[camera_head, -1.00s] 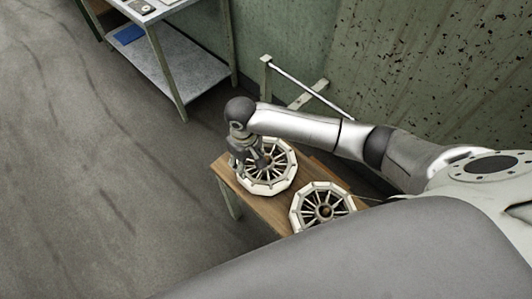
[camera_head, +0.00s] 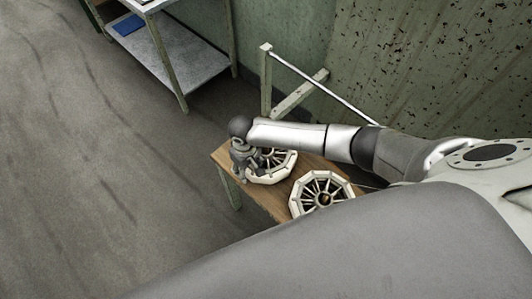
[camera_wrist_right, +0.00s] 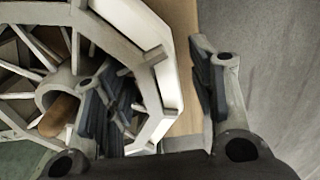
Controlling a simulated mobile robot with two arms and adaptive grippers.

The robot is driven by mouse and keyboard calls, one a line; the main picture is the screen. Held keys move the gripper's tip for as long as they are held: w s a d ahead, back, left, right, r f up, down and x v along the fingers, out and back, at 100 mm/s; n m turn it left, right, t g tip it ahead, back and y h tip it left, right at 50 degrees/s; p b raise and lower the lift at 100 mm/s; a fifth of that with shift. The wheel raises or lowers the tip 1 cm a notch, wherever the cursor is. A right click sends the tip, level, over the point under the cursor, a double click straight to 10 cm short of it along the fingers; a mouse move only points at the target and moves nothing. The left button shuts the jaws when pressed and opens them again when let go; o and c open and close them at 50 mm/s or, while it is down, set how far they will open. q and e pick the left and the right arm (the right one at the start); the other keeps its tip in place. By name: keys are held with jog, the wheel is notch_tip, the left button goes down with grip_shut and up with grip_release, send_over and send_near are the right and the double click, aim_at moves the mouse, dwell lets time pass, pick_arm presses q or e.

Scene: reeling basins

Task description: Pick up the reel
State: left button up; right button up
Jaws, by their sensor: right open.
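A pale, many-sided reel (camera_head: 284,170) with spokes lies flat at the far end of a wooden bench (camera_head: 222,158). A second similar reel (camera_head: 340,184) lies nearer on the same bench. My right gripper (camera_head: 250,166) is open, low over the left edge of the far reel and hiding part of it. In the right wrist view, one finger of the gripper (camera_wrist_right: 152,85) is over the spokes near the hub and the other is outside the rim of the reel (camera_wrist_right: 146,38). I cannot tell whether the fingers touch it. My left gripper is not in view.
A metal shelf table (camera_head: 190,68) with a blue item (camera_head: 128,25) stands at the back left. A post with a slanted metal bar (camera_head: 318,80) stands behind the bench by the green wall. The floor to the left is clear.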

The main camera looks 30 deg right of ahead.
grip_shut()
jog(key=shift+r, duration=0.1)
